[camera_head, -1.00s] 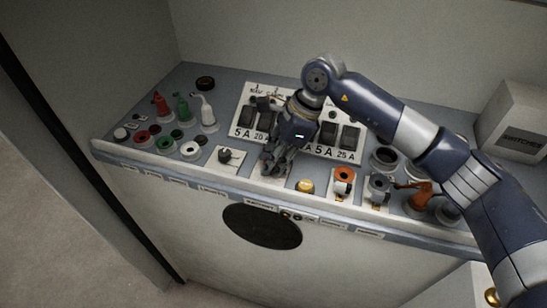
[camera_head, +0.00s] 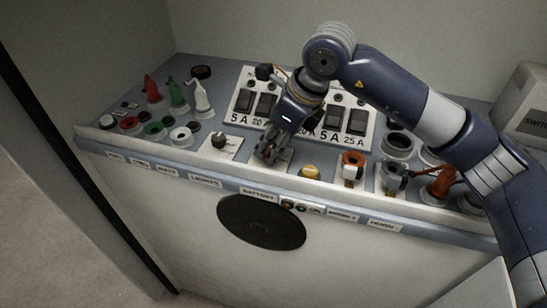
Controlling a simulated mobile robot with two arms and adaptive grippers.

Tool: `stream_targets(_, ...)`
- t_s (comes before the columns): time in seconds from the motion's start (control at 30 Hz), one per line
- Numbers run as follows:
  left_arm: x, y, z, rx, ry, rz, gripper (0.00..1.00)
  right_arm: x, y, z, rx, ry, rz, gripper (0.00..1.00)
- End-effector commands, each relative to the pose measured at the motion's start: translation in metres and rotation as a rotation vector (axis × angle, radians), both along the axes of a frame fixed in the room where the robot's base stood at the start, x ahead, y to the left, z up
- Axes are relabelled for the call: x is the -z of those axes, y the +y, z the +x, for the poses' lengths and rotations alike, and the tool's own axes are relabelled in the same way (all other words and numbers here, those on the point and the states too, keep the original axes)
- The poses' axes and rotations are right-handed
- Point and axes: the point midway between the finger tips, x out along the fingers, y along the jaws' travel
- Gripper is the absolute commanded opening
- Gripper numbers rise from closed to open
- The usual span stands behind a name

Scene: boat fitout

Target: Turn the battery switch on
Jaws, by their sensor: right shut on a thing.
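My right gripper (camera_head: 268,153) reaches down onto the sloping console, behind the BATTERY label (camera_head: 258,192) on the front edge. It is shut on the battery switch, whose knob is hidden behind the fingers. Only part of the switch's pale plate (camera_head: 284,160) shows beside the fingers. The switch's position cannot be read from here. My left gripper is not in view.
A black rotary knob on a white plate (camera_head: 220,142) stands close to the left of the gripper. A yellow button (camera_head: 310,172) and an orange-ringed fitting (camera_head: 352,165) are to the right. The breaker panel (camera_head: 358,125) stands behind.

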Motion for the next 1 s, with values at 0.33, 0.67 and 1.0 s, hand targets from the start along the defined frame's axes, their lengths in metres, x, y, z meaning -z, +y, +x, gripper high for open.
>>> stream_targets(0.33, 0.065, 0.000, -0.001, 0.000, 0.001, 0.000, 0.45, 0.005, 0.002, -0.001, 0.326, -0.008, 0.003, 0.05)
stream_targets(0.67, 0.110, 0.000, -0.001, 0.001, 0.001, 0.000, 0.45, 0.004, 0.004, -0.002, 0.638, -0.006, 0.005, 0.05)
stream_targets(1.0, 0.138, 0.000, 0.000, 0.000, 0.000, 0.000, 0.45, 0.000, 0.005, -0.002, 0.892, -0.005, 0.006, 0.05)
